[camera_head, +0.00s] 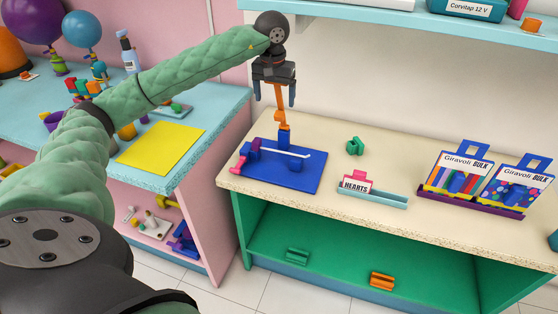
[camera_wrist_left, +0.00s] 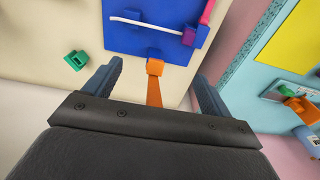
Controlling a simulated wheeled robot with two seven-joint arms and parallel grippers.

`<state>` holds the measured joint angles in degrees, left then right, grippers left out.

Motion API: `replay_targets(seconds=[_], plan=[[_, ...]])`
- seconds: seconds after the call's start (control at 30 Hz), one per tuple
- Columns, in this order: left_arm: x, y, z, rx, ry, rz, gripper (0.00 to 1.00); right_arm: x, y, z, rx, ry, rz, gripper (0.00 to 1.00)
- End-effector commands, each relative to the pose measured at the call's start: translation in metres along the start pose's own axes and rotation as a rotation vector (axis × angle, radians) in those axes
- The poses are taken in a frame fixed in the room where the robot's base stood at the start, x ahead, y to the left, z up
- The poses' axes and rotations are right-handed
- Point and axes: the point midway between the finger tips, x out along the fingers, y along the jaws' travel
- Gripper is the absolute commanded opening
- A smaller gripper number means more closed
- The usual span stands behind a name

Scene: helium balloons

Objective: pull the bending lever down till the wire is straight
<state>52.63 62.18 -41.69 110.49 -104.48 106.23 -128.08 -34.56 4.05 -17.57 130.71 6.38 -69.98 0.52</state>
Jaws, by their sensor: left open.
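A blue bending jig (camera_head: 297,178) lies on the cream counter and also shows in the left wrist view (camera_wrist_left: 140,45). A thin white wire (camera_head: 288,153) runs across it; in the left wrist view the wire (camera_wrist_left: 145,25) looks slightly curved. The orange bending lever (camera_head: 282,118) stands nearly upright at the jig's back edge. My left gripper (camera_head: 274,100) is open above the jig, its two fingers apart on either side of the lever's upper part. In the left wrist view the lever (camera_wrist_left: 154,92) lies between the fingers, with visible gaps. My right gripper is not in view.
A green clip (camera_head: 354,146) and a HEARTS card holder (camera_head: 370,190) stand right of the jig. Card packs (camera_head: 458,170) stand farther right. A blue shelf (camera_head: 400,25) hangs above. A blue-topped table with a yellow sheet (camera_head: 160,147) is at left.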

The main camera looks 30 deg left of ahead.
Motion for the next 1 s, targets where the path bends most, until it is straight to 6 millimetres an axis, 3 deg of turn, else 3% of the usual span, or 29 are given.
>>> replay_targets(seconds=[1.0], plan=[[-0.049, 0.000, 0.000, 0.000, 0.001, 0.000, 0.84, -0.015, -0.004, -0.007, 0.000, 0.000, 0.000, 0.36]])
